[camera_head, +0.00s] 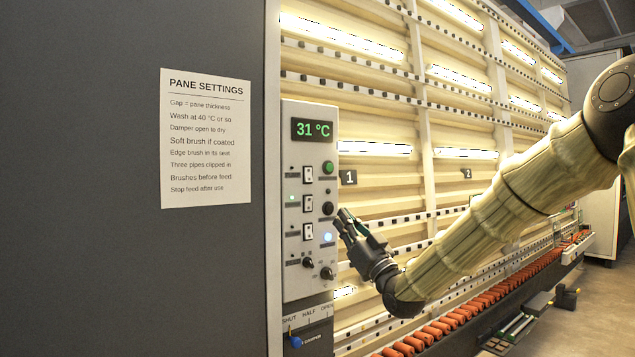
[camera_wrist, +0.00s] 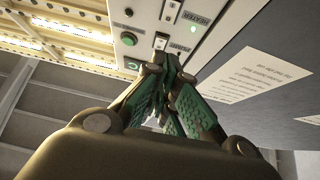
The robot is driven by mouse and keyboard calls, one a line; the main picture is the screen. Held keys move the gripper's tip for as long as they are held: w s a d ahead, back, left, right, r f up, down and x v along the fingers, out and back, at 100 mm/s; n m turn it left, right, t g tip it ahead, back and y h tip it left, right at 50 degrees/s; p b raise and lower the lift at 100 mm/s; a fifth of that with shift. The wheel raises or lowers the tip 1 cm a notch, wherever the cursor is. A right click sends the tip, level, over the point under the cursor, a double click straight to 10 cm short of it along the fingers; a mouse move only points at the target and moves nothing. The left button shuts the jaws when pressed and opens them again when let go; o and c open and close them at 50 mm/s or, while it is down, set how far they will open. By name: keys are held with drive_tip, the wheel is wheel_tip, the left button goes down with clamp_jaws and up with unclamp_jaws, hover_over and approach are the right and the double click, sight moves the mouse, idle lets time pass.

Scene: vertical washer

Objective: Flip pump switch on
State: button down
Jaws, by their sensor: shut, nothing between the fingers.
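Two rockers show there, one at the top edge (camera_wrist: 170,10) and one just beyond my fingers (camera_wrist: 161,41). My gripper (camera_head: 343,217) is shut and empty, in front of the panel's right side, apparently touching nothing.
The display (camera_head: 311,130) reads 31 °C. A blue-knobbed damper lever (camera_head: 296,342) is below. Orange rollers (camera_head: 440,327) run along the right.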

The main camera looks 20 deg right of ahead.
drive_tip(key=r, duration=0.3)
drive_tip(key=shift+s+d+r+n+t+y, duration=0.3)
drive_tip(key=shift+s+r+y, duration=0.05)
drive_tip(key=shift+s+y, duration=0.05)
drive_tip(key=p, duration=0.6)
approach(309, 169)
wheel_tip(309, 169, up, 3)
drive_tip(key=w, duration=0.2)
drive_tip(key=shift+w+a+p, duration=0.6)
drive_tip(key=shift+w+a, duration=0.05)
drive_tip(key=shift+f+b, duration=0.15)
drive_tip(key=shift+b, duration=0.2)
